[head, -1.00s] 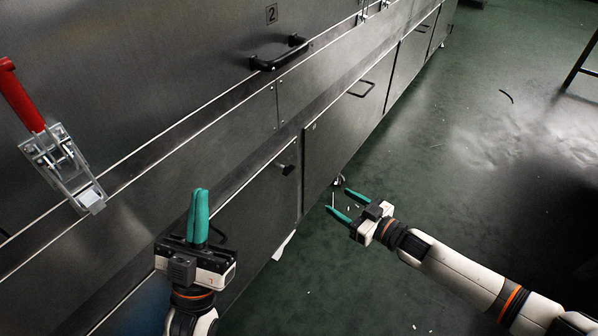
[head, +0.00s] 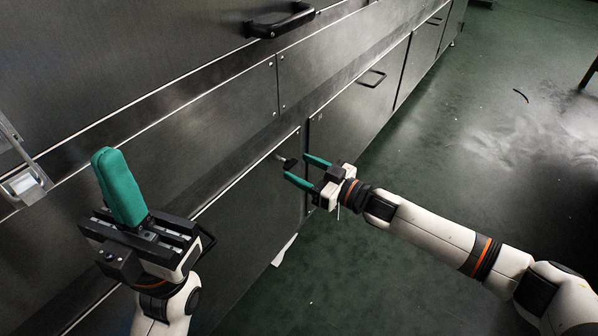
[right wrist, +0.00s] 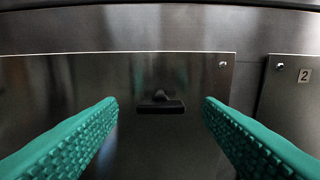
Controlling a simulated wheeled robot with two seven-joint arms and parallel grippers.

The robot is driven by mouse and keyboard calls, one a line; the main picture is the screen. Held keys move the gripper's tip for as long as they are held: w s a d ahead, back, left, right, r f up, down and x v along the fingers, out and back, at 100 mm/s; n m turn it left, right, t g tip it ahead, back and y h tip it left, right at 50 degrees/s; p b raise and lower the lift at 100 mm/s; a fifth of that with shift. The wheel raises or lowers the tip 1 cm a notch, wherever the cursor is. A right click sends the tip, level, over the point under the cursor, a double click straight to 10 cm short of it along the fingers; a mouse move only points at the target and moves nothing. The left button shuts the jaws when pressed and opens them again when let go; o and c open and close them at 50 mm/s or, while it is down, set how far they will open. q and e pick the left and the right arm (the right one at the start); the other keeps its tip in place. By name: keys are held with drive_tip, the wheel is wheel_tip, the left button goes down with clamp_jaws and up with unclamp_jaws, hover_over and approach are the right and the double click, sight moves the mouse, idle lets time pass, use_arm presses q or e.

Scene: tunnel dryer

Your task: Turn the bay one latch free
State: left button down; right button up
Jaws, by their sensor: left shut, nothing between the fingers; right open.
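The bay one latch (head: 289,163) is a small black turn handle on the lower steel panel (head: 250,200), near its top right edge. In the right wrist view the latch (right wrist: 160,103) sits centred between my fingers, its black bar lying level. My right gripper (head: 297,168) is open, its teal fingers pointing at the latch from the right. In the wrist view the fingers stand to either side of the latch with clear gaps. My left gripper (head: 108,155) is shut and empty at the left, its fingers pointing up in front of the steel housing.
A metal toggle clamp (head: 25,187) shows at the left edge. A black bar handle (head: 280,21) sticks out above. A neighbouring panel (right wrist: 295,125) marked 2 stands to the right. The green floor (head: 430,200) is open on the right.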

drive_tip(key=shift+x, duration=0.8)
drive_tip(key=shift+c, duration=0.6)
drive_tip(key=c, duration=0.9)
